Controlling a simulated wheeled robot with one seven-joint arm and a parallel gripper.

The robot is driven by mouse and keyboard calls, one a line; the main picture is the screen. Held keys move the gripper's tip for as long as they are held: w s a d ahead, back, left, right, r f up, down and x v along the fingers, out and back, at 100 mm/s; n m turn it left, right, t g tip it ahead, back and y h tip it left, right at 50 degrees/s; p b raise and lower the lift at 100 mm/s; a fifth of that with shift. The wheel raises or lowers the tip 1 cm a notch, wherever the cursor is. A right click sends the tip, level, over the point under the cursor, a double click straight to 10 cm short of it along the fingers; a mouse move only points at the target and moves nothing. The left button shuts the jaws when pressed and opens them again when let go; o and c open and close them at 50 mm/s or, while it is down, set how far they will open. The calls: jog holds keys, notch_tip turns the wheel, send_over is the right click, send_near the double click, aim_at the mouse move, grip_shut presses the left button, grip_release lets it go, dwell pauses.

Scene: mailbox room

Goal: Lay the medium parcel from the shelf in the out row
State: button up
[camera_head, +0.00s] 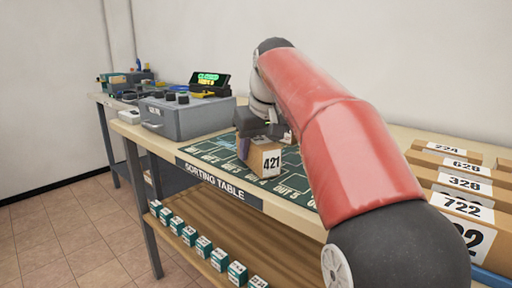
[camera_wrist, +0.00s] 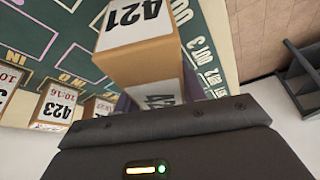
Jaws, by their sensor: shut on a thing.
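My gripper (camera_head: 258,130) is shut on a brown cardboard parcel (camera_head: 262,160) labelled 421. The parcel is over the green mat of the sorting table, near its front edge. In the wrist view the parcel (camera_wrist: 143,62) juts out ahead of the gripper, with white labels on two faces. The dark green mat (camera_head: 210,152) has outlined spaces; OUT lettering runs along its front side. In the wrist view, OUT 3 and OUT 2 marks on the mat (camera_wrist: 196,52) are beside the parcel. I cannot tell whether the parcel touches the mat. My arm hides the mat's right part.
Several small labelled boxes, one marked 423 (camera_wrist: 56,106), stand on the mat. Labelled brown parcels (camera_head: 462,183) fill the right end. Several small boxes (camera_head: 204,246) line the lower shelf (camera_head: 240,235).

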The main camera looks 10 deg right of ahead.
jog(key=shift+f, duration=0.2)
jog(key=o, duration=1.3)
jog(key=shift+r, duration=0.1)
